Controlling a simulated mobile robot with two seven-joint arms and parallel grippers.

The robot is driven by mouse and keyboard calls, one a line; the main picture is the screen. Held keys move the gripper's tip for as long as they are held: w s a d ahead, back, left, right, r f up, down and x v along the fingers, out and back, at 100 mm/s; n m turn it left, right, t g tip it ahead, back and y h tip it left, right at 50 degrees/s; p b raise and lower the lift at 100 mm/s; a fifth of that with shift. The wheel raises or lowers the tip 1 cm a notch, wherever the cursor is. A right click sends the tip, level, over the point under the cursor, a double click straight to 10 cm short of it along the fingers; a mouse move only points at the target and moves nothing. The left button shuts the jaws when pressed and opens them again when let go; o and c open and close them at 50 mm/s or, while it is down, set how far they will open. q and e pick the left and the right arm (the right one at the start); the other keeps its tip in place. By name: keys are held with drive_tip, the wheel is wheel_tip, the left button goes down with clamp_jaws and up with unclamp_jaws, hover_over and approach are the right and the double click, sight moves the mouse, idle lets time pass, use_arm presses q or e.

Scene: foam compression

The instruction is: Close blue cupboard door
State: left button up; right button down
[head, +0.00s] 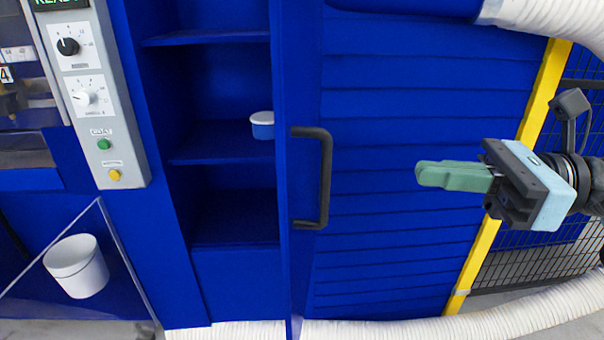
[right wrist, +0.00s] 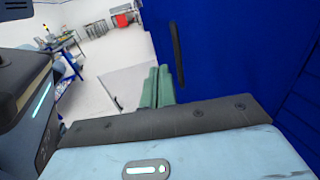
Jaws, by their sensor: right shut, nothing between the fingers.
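The blue cupboard door (head: 286,265) stands open in the head view, swung out and seen nearly edge-on beside the open shelves. Its dark grey bar handle (head: 325,180) sticks out to the right from the door. In the right wrist view the handle (right wrist: 177,55) shows as a dark bar in front of a blue surface (right wrist: 225,50). My right gripper (head: 428,174), with green fingers, is shut and empty. It is to the right of the handle, apart from it, pointing left. The fingers (right wrist: 158,87) also show in the right wrist view. My left gripper is out of view.
A blue and white tub (head: 262,126) sits on a cupboard shelf. A control panel (head: 92,95) and a white bucket (head: 76,266) are at the left. A louvred blue wall (head: 400,100), a yellow post (head: 538,105) and white hoses (head: 430,328) are at the right.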

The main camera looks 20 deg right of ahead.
drive_tip(key=p, duration=0.5)
approach(287, 162)
drive_tip(key=shift+a, duration=0.8)
drive_tip(key=x, duration=0.1)
drive_tip(key=p+x, duration=0.2)
drive_tip(key=x, duration=0.1)
drive_tip(key=shift+w+d+r, duration=0.2)
drive_tip(key=shift+w+r, duration=0.05)
drive_tip(key=shift+p+x, duration=0.4)
drive_tip(key=shift+x, duration=0.4)
drive_tip(key=shift+f, duration=0.25)
